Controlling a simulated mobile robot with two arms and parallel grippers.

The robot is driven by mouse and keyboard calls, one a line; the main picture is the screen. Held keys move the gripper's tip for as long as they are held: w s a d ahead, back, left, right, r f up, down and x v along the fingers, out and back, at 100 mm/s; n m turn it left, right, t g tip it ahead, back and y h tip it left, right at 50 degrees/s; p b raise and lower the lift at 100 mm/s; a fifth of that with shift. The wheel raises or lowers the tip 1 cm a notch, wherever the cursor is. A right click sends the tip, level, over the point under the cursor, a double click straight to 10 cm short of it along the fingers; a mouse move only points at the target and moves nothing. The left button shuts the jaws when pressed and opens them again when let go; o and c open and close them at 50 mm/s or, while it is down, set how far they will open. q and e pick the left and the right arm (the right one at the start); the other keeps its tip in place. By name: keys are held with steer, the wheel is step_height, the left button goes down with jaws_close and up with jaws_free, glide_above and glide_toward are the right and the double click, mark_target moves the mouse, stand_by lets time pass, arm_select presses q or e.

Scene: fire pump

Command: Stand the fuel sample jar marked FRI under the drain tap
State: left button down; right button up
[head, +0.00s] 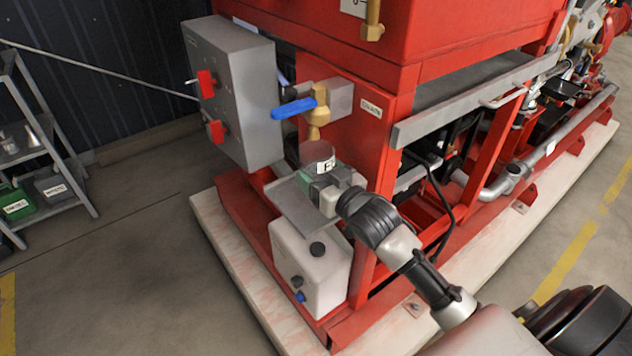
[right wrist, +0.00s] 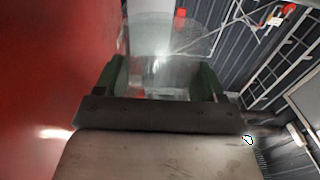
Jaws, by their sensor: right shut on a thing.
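The fuel sample jar (head: 317,153) is a clear jar with a white label on which only an F can be made out. It is directly below the brass drain tap (head: 318,112), which has a blue lever. My right gripper (head: 318,174) is shut on the jar, just above the grey metal shelf (head: 298,206). Whether the jar's base touches the shelf is hidden by the gripper. In the right wrist view the clear jar (right wrist: 165,70) is between the two green fingers. My left gripper is not in view.
A grey control box (head: 232,95) with red switches is left of the tap. A white plastic tank (head: 309,262) stands below the shelf. The red frame and panel (head: 352,140) are close on the right. A storage rack (head: 45,150) stands at far left.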

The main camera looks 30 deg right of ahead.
steer(key=shift+w+a, duration=0.1)
steer(key=shift+w, duration=0.5)
steer(key=shift+f, duration=1.7)
steer(key=shift+f, duration=0.1)
steer(key=o, duration=1)
steer(key=shift+s, duration=0.1)
steer(key=s+d, duration=0.1)
steer(key=s, duration=1)
steer(key=shift+s+d+b, duration=0.3)
steer(key=shift+s+d, duration=0.05)
steer(key=shift+s, duration=0.05)
